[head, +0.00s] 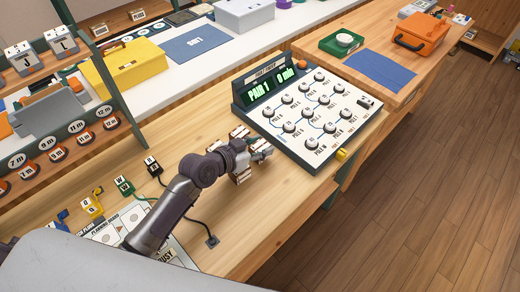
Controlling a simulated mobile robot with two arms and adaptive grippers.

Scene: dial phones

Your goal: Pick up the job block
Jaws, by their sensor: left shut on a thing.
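My left gripper (258,151) reaches in from the lower left, low over the wooden bench at the near left corner of the dial panel (318,112). It is shut on a small pale block, which I take to be the job block; the fingers hide most of it, and its label cannot be read. Pale parts with brownish edges show around the jaws, and I cannot tell which belong to the block. The panel has several black knobs and a lit green display (273,87) reading "PAIR 1" and "0 min". My right gripper is not in view.
Labelled tags on cords (153,165) and a white planning board (104,229) lie at the lower left. A shelf with orange-based dials (50,152) stands left. A yellow box (133,66), blue mat (195,43) and orange case (421,35) are farther back.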

